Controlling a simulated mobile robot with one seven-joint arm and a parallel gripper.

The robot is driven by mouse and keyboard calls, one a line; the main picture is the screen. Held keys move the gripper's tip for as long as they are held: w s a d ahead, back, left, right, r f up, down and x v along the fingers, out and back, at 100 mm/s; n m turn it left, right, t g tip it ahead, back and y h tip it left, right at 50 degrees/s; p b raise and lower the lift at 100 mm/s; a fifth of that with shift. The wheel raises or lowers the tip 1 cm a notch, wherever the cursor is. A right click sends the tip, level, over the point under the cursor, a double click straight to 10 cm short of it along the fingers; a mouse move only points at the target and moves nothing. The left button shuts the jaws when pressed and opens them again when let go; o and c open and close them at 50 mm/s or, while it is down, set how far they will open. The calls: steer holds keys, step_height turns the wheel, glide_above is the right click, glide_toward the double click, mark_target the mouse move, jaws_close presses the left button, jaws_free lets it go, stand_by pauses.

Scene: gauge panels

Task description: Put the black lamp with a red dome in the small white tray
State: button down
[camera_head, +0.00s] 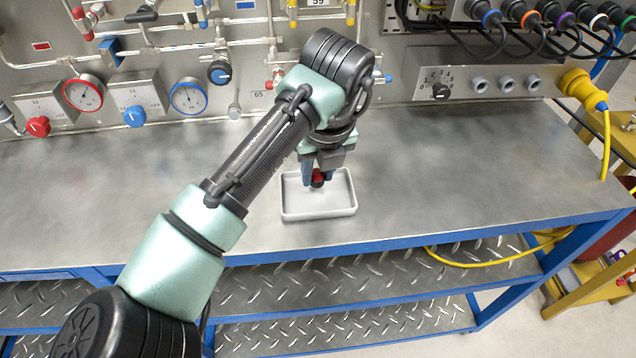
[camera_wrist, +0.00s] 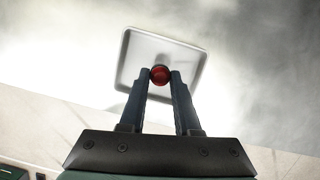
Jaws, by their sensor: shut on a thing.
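The lamp with a red dome (camera_head: 318,176) is between the fingers of my gripper (camera_head: 318,178). In the wrist view its red dome (camera_wrist: 160,75) shows between the two fingertips of my gripper (camera_wrist: 160,76), which are shut on it. Its black body is mostly hidden. The small white tray (camera_head: 318,213) stands on the bench below and around the gripper in the head view. In the wrist view the tray (camera_wrist: 190,58) lies beyond the fingertips, behind the lamp. I cannot tell whether the lamp touches the tray floor.
The metal bench top (camera_head: 450,165) is clear on both sides of the tray. A gauge panel with pipes and dials (camera_head: 188,97) stands behind. A grey box with a knob (camera_head: 440,91) and a yellow plug (camera_head: 582,88) are at the back right. The blue front edge (camera_head: 420,240) is near the tray.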

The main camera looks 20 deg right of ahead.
mark_target(319, 181)
steer(key=shift+f, duration=1.6)
steer(key=shift+f, duration=0.15)
steer(key=c, duration=0.6)
jaws_free()
steer(key=v, duration=1.2)
steer(key=shift+r, duration=0.25)
